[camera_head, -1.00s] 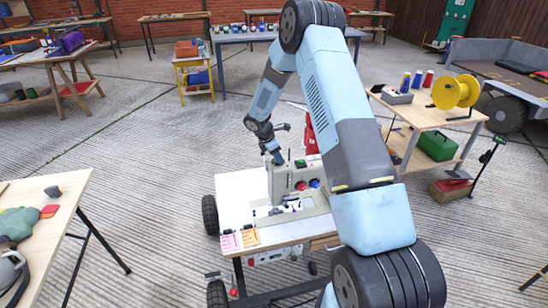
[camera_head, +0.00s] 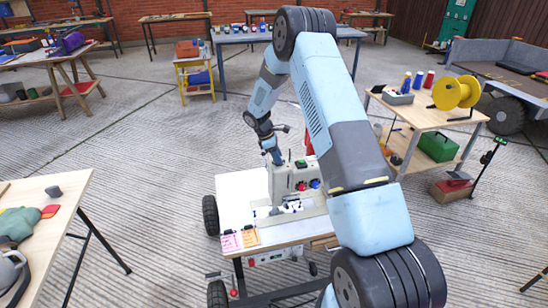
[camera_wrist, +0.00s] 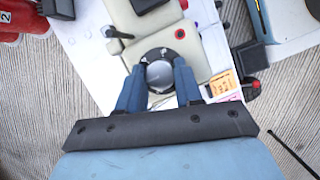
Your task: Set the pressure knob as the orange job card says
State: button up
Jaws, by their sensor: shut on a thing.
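The pressure knob (camera_wrist: 160,74) is a round grey-silver cap on a dark dial plate on the cream machine (camera_wrist: 196,32). My gripper (camera_wrist: 160,84) has its two blue fingers on either side of the knob, shut on it. The dial marks are too small to read and partly hidden. In the head view my gripper (camera_head: 275,160) is at the left top of the cream machine (camera_head: 285,180). The orange job card (camera_head: 250,236) is at the table's front edge, and it also shows in the wrist view (camera_wrist: 221,83); its writing is not legible.
A pink card (camera_head: 229,241) is beside the orange one. The machine stands on a white wheeled table (camera_head: 230,195). A red object (camera_wrist: 20,18) is at the wrist view's top left. A bench with a yellow spool (camera_head: 455,91) stands to the right.

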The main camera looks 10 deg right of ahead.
jog(key=shift+w+r, duration=0.15)
jog(key=o, duration=1)
jog(key=shift+o, duration=0.2)
jog(key=v, duration=1.3)
jog(key=shift+r, duration=0.2)
jog(key=shift+a+r, duration=0.1)
